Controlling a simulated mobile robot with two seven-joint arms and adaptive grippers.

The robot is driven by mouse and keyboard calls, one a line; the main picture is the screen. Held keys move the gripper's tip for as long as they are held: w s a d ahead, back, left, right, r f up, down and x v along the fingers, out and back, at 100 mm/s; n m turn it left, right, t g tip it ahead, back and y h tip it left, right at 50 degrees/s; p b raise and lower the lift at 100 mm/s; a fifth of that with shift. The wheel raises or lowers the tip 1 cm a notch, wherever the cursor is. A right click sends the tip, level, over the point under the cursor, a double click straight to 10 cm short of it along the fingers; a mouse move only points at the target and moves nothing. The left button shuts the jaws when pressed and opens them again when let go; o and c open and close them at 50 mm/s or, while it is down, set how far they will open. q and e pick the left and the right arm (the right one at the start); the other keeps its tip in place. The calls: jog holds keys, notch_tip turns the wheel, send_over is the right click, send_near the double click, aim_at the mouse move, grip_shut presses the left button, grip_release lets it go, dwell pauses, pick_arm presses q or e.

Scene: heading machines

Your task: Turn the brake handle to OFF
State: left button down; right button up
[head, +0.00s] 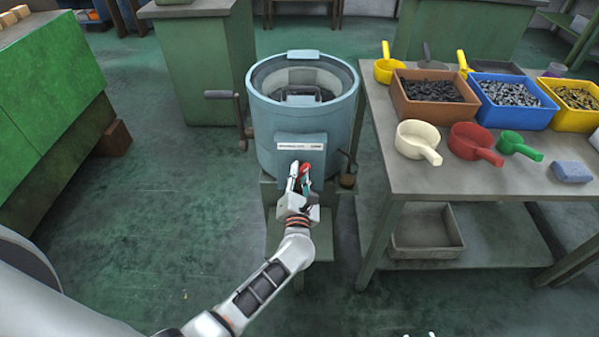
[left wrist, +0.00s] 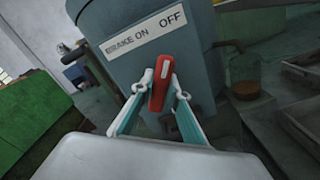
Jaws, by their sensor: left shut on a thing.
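The brake handle (head: 305,171) is a short red lever on the front of a blue-grey drum machine (head: 262,140). It also shows in the left wrist view (left wrist: 160,83), slightly tilted, its top below the gap between ON and OFF on the white label (left wrist: 145,33). In the head view the label (head: 301,146) sits just above it. My left gripper (head: 299,178) is shut on the red handle, a finger on each side; it also shows in the left wrist view (left wrist: 160,88). The tips of my right gripper (head: 419,335) show at the bottom edge, apart and empty.
A crank (head: 240,110) sticks out left of the drum, and a small rod and cup (head: 348,178) sit at its right. A workbench (head: 470,188) with bins and scoops stands close on the right. A green cabinet (head: 50,90) is at the left. The floor between is clear.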

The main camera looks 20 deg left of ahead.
jog(key=shift+r, duration=0.15)
pick_arm(q)
jog(key=c, duration=2.1)
grip_release()
jog(key=shift+o, duration=0.7)
jog(key=shift+s, duration=0.15)
pick_arm(e)
jog(key=shift+w+r, duration=0.15)
jog(key=shift+w, duration=0.2)
pick_arm(q)
jog(key=v, duration=1.2)
pick_arm(e)
jog(key=shift+s, duration=0.1)
